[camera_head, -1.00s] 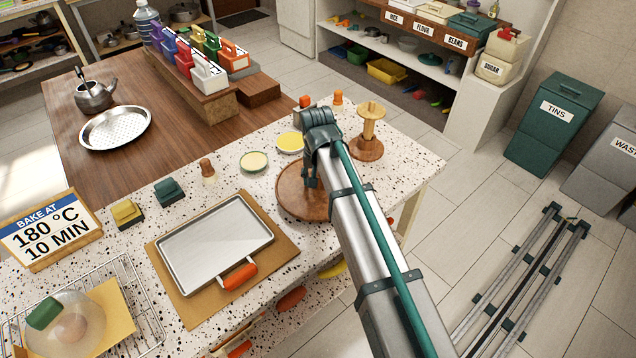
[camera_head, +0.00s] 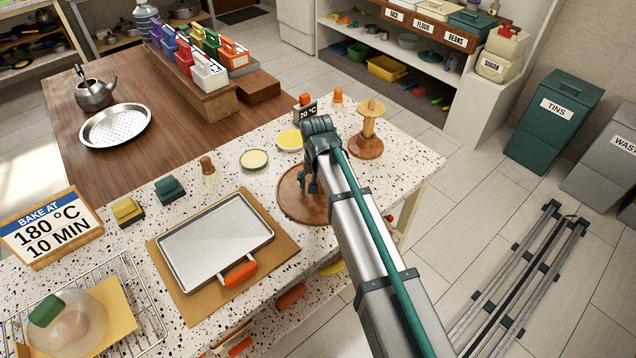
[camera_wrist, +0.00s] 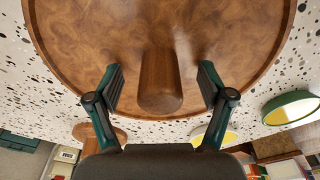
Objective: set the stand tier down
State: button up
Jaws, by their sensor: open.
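The stand tier is a round wooden disc (camera_head: 291,204) with a short upright wooden post (camera_wrist: 160,80). It appears to lie flat on the speckled counter near its front right edge, partly hidden by my arm in the head view. In the wrist view the disc (camera_wrist: 90,50) fills the upper middle. My gripper (camera_wrist: 160,85) is open, with one finger on each side of the post and a visible gap to each. In the head view my gripper (camera_head: 312,186) is over the disc.
A wooden stand with a post (camera_head: 367,130) stands behind to the right. A baking tray (camera_head: 215,243) on a brown board lies to the left.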

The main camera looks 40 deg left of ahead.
aim_at(318, 180)
jog(key=r, duration=0.3)
jog(key=r+b, duration=0.1)
jog(key=r, duration=0.3)
jog(key=s+r+b, duration=0.1)
jog(key=r, duration=0.2)
jog(key=shift+d+r, duration=0.3)
jog(key=shift+r, duration=0.1)
jog(key=shift+s+d+r+b, duration=0.1)
jog(key=shift+r+b, duration=0.2)
jog(key=shift+r, duration=0.4)
